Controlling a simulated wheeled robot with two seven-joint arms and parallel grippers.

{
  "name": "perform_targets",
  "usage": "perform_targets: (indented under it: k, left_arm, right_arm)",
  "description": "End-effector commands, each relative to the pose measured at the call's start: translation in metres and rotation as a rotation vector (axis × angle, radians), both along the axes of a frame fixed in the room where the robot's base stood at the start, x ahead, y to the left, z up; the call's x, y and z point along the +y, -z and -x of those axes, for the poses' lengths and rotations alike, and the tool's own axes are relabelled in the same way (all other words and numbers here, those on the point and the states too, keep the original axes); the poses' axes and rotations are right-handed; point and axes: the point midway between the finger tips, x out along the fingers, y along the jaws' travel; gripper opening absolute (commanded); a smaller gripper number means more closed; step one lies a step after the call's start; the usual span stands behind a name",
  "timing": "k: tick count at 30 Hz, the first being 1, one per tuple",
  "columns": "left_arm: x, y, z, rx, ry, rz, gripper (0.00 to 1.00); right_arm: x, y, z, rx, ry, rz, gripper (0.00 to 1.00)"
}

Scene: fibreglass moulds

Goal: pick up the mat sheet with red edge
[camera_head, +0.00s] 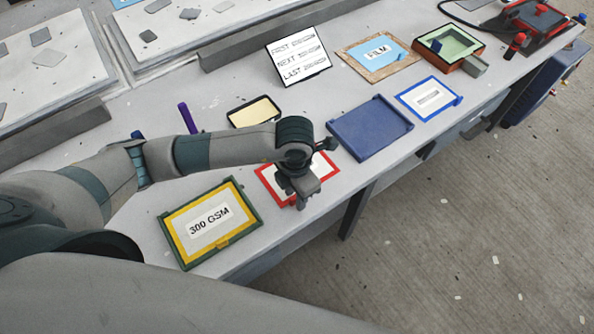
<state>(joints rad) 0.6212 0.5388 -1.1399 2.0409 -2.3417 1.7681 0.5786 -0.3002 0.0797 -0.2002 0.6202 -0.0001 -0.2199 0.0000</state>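The mat sheet with red edge (325,170) lies on the grey workbench, white in the middle with a red border. My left arm comes in from the left, and its gripper (299,201) is right over this sheet, pointing down. The wrist and gripper hide the middle of the sheet. I cannot tell whether the fingers touch the sheet or how far apart they are. My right gripper is not in view.
A green-and-yellow tray marked 300 GSM (182,244) stands left of the sheet. An empty blue tray (370,128) and a blue-edged sheet (450,88) lie to the right. A black-rimmed cream tray (254,112) and a FILM board (352,50) are behind.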

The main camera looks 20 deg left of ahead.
Motion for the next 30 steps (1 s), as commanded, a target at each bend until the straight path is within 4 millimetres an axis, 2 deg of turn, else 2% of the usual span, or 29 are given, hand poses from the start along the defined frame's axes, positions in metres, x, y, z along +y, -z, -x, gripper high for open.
perform_targets:
  k: [13,17,30]
  left_arm:
    - [-0.0004,0.0002,-0.0003,-0.001,0.001,0.001,0.31]
    - [-0.0004,0.0001,-0.0003,-0.001,0.0,0.001,0.0]
    - [-0.0005,-0.0021,-0.0009,-0.002,0.001,0.001,0.0]
  right_arm:
    - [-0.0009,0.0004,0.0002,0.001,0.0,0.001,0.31]
    - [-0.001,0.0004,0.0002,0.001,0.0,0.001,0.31]
    - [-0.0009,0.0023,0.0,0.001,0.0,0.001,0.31]
